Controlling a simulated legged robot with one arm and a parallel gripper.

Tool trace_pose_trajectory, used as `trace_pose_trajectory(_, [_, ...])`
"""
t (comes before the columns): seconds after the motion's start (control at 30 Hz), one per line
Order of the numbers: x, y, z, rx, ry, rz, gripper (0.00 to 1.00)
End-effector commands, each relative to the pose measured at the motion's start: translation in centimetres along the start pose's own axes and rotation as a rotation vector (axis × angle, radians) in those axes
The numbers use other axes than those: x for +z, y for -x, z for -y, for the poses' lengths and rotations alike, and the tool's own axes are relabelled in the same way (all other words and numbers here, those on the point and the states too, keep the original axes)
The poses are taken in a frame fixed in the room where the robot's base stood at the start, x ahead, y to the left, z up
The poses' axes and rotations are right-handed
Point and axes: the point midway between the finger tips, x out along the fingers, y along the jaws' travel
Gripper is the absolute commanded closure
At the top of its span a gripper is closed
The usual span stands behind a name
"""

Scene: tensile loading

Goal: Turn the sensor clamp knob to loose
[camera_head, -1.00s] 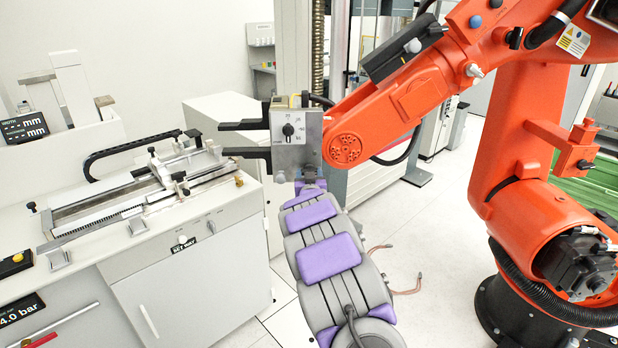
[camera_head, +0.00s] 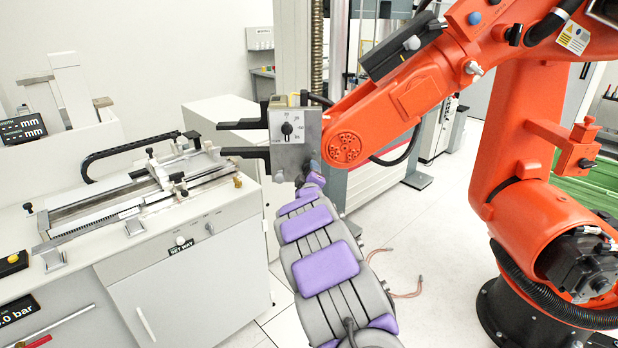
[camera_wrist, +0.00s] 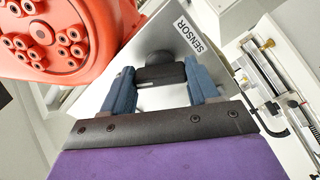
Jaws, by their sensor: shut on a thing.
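My gripper (camera_wrist: 160,85) is shut on a black knob (camera_wrist: 160,74), one blue-grey finger on each side of its bar-shaped grip. The knob is on a pale metal face with a "SENSOR" label (camera_wrist: 192,36). In the head view, my purple and grey arm reaches up to the underside of a grey metal box (camera_head: 290,158) at the end of the orange robot arm. My fingers and the gripped knob cannot be made out there. The box's front has a separate black dial (camera_head: 287,128). The gripped knob's exact setting cannot be read.
The orange robot arm (camera_head: 410,95) stands close on the right. Two dark jaws (camera_head: 243,151) stick out left from the box. A white bench (camera_head: 205,235) with a measuring slide (camera_head: 130,200) stands left. Open floor lies at the centre right.

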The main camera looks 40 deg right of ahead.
Motion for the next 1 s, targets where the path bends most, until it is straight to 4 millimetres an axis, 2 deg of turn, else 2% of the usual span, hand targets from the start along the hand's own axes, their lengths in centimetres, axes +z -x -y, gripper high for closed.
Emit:
trace_pose_trajectory(0.03, [0.36,0.04,0.52,-0.007,0.045,0.005,0.71])
trace_pose_trajectory(0.2, [0.34,0.04,0.64,-0.011,0.186,0.005,0.71])
trace_pose_trajectory(0.5, [0.36,0.06,0.72,-0.013,0.359,0.006,0.71])
trace_pose_trajectory(1.0, [0.24,0.09,0.82,-0.016,0.435,0.004,0.71])
